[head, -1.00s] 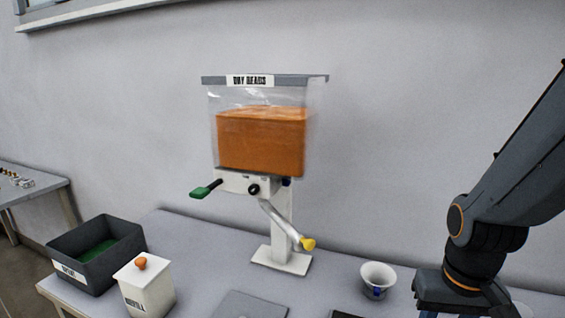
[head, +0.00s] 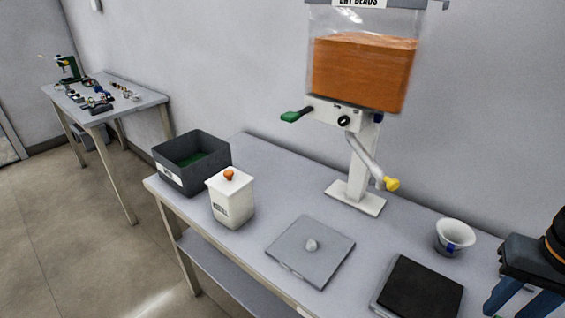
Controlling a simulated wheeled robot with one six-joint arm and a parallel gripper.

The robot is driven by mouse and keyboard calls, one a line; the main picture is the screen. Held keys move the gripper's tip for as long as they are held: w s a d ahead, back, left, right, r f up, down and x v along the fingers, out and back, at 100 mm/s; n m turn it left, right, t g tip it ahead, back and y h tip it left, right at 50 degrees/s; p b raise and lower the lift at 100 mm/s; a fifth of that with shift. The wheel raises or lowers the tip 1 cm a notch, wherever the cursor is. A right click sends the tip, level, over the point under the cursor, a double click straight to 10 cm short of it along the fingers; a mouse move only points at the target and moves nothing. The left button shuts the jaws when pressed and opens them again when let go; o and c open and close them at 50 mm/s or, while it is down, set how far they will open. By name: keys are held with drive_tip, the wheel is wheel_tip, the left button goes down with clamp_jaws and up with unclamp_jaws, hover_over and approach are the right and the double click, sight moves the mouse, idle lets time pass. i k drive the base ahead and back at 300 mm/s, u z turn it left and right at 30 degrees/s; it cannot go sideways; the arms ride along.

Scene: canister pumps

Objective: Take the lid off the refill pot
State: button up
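The refill pot (head: 232,207) is a white, squarish pot with a partly readable black label, upright on the near left part of the bench. Its white lid (head: 230,184) sits on top, with an orange round knob (head: 229,175) in the middle. My gripper (head: 523,303) is at the lower right edge of the head view, far to the right of the pot and touching neither pot nor lid. Its two blue fingers point down and stand apart. The fingertips are partly cut off by the frame.
A dark open bin (head: 170,172) stands just behind the pot. A grey plate with a pale lump (head: 285,262), a black pad (head: 420,291), a white cup (head: 455,236) and the bead dispenser (head: 357,190) lie between pot and gripper. A side table (head: 150,98) is beyond.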

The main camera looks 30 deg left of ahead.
sight(231, 180)
drive_tip(key=z, duration=0.35)
drive_tip(key=k, duration=0.25)
drive_tip(key=u, duration=2)
drive_tip(key=k, duration=0.6)
drive_tip(key=u, duration=1.1)
drive_tip(key=i, duration=1.2)
drive_tip(key=z, duration=0.6)
drive_tip(key=i, duration=0.55)
drive_tip(key=z, duration=0.65)
